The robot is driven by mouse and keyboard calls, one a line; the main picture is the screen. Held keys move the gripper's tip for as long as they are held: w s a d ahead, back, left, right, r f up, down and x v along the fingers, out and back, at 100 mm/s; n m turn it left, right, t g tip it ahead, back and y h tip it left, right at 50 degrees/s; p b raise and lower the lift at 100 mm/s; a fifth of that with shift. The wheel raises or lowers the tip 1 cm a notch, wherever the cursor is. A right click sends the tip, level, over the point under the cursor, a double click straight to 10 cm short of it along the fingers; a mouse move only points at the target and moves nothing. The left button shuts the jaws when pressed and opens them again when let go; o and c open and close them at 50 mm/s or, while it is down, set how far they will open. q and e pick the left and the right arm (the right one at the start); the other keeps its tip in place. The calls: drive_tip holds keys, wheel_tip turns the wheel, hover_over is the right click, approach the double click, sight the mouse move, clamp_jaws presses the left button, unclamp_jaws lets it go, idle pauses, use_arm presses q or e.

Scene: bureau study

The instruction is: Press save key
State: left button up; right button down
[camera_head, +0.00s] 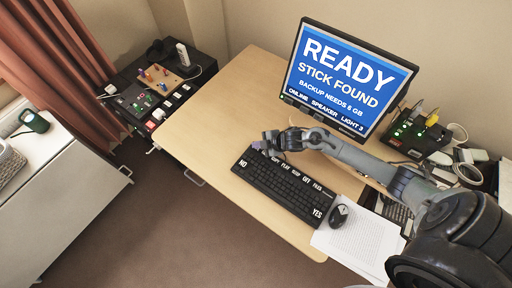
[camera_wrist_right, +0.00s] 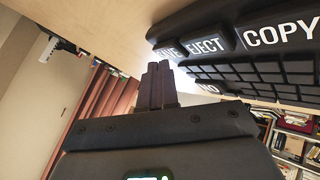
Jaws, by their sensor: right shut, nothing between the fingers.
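The black keyboard (camera_head: 283,190) lies on the wooden desk, with a row of large labelled keys along its far edge. My right gripper (camera_head: 268,143) is shut and empty at the far left end of that row, hiding the keys under it. In the right wrist view its closed fingertips (camera_wrist_right: 158,72) are close to a key whose visible letters end in "VE" (camera_wrist_right: 170,52), partly hidden. The EJECT key (camera_wrist_right: 207,45) and COPY key (camera_wrist_right: 281,35) are beside it. I cannot tell whether the fingertips touch the key. My left gripper is not in view.
The monitor (camera_head: 345,78) reads READY, STICK FOUND, BACKUP NEEDS 8 GB. A mouse (camera_head: 338,215) and printed paper (camera_head: 350,245) lie right of the keyboard. The desk (camera_head: 215,120) is clear on the left. A black box with switches (camera_head: 140,103) stands beyond it.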

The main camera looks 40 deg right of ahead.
idle(0.4)
drive_tip(key=shift+f+b, duration=0.3)
drive_tip(key=shift+f, duration=0.15)
idle(0.3)
drive_tip(key=shift+r, duration=0.1)
drive_tip(key=shift+r+p, duration=0.55)
drive_tip(key=shift+p, duration=0.1)
drive_tip(key=shift+r+p, duration=0.25)
drive_tip(key=shift+p, duration=0.05)
drive_tip(key=shift+r+p, duration=0.5)
wheel_tip(320, 180, up, 4)
drive_tip(key=p, duration=0.4)
